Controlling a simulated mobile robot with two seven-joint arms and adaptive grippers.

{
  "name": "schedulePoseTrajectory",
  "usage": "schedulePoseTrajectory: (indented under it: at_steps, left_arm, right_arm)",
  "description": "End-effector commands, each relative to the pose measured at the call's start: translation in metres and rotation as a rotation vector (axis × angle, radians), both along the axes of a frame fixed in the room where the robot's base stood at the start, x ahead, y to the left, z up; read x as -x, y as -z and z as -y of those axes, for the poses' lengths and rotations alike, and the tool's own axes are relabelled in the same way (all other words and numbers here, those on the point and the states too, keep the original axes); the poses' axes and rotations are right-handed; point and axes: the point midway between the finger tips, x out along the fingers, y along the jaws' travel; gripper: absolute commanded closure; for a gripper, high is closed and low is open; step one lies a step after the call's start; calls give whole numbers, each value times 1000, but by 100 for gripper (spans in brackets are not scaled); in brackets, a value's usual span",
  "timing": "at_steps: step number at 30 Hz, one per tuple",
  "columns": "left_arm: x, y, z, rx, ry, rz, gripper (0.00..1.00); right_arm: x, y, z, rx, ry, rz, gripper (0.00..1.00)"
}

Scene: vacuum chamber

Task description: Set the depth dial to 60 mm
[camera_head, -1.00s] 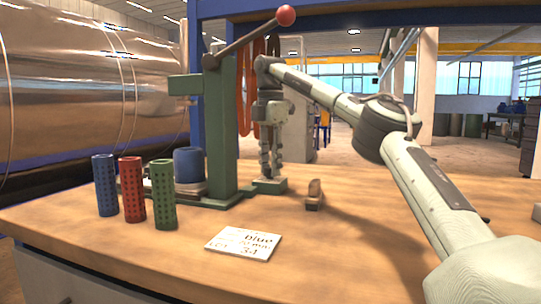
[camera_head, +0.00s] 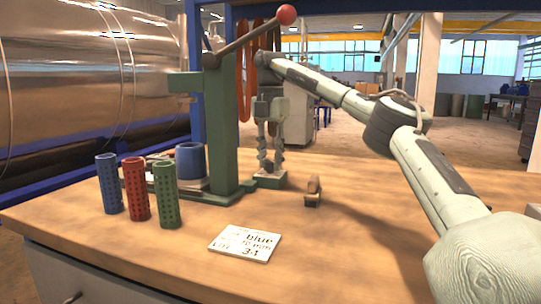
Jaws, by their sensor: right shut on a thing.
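The green press (camera_head: 222,130) stands on the bench with its lever raised to a red knob. A small green block (camera_head: 271,180) sits at its foot on the right. My right gripper (camera_head: 271,168) points straight down over this block. Its fingers are shut on the depth dial on top of the block. The dial is too small and too covered by the fingers for its setting to be read. A white card (camera_head: 245,243) lies flat in front, with "blue" and a mm figure that is hard to read. My left gripper is not in view.
Blue (camera_head: 109,184), red (camera_head: 135,188) and green (camera_head: 167,194) perforated cylinders stand at the left front. A blue cup-shaped part (camera_head: 189,161) is under the press. The bench's right middle is clear.

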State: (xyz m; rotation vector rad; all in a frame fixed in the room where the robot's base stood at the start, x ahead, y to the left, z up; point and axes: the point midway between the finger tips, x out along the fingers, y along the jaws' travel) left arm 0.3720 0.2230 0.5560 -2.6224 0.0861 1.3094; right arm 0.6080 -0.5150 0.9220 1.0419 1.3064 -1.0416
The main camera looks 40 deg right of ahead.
Motion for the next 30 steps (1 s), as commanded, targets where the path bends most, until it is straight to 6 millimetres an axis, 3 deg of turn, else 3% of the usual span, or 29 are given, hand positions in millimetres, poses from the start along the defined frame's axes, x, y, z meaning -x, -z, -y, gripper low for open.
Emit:
schedulePoseTrajectory:
  at_steps: [13,14,18,30]
  left_arm:
    - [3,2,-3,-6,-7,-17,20]
    - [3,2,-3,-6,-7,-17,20]
    - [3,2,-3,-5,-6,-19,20]
    - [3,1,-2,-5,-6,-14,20]
  right_arm:
    - [1,2,0,0,-7,-5,100]
    - [1,2,0,0,-7,-5,70]
    - [1,1,0,0,-7,-4,52]
    - [0,-6,0,0,-6,0,51]
